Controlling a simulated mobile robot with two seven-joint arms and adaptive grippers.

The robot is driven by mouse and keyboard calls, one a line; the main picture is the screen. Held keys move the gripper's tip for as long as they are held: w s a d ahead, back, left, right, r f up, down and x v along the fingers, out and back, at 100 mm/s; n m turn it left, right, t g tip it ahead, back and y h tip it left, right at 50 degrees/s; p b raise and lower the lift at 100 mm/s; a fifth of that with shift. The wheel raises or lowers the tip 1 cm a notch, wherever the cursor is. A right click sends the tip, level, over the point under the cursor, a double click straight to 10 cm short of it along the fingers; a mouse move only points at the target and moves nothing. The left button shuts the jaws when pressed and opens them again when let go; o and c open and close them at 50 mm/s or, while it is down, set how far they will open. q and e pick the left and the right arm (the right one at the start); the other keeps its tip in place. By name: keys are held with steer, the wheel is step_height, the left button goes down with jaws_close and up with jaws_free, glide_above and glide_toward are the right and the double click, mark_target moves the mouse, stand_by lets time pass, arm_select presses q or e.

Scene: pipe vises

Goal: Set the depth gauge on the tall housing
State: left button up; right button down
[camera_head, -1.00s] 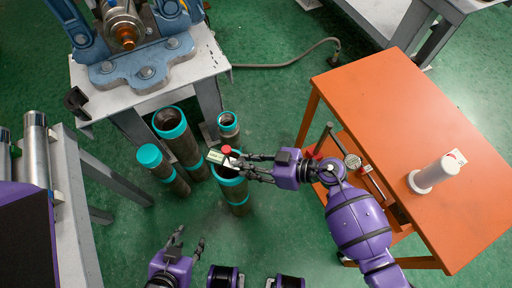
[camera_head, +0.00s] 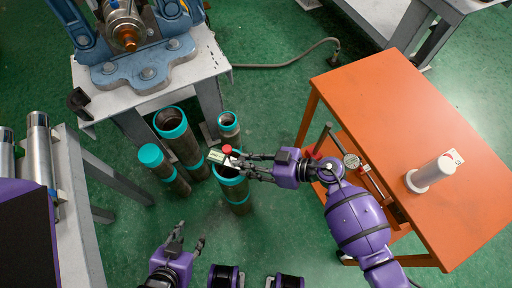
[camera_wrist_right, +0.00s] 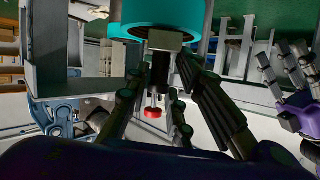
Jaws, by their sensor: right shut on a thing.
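The depth gauge (camera_head: 217,157), a small pale block with a red knob, is held by my right gripper (camera_head: 245,165). In the right wrist view the gauge (camera_wrist_right: 157,82) shows as a dark stem with a red end between the fingers, beside a teal rim (camera_wrist_right: 160,20). In the head view it overlaps the teal-rimmed mouth of the front right pipe-like housing (camera_head: 235,188); I cannot tell whether it touches. My left gripper (camera_head: 186,241) is open and empty at the bottom.
More teal-ended housings stand close by: a wide one (camera_head: 180,140), a narrow one (camera_head: 228,128) and a left one (camera_head: 167,170). A vise (camera_head: 143,65) stands at the top left.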

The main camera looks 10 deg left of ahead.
steer(key=shift+f, duration=0.35)
stand_by(0.4)
steer(key=c, duration=1.5)
jaws_free()
steer(key=shift+o, duration=0.2)
steer(key=shift+f, duration=0.1)
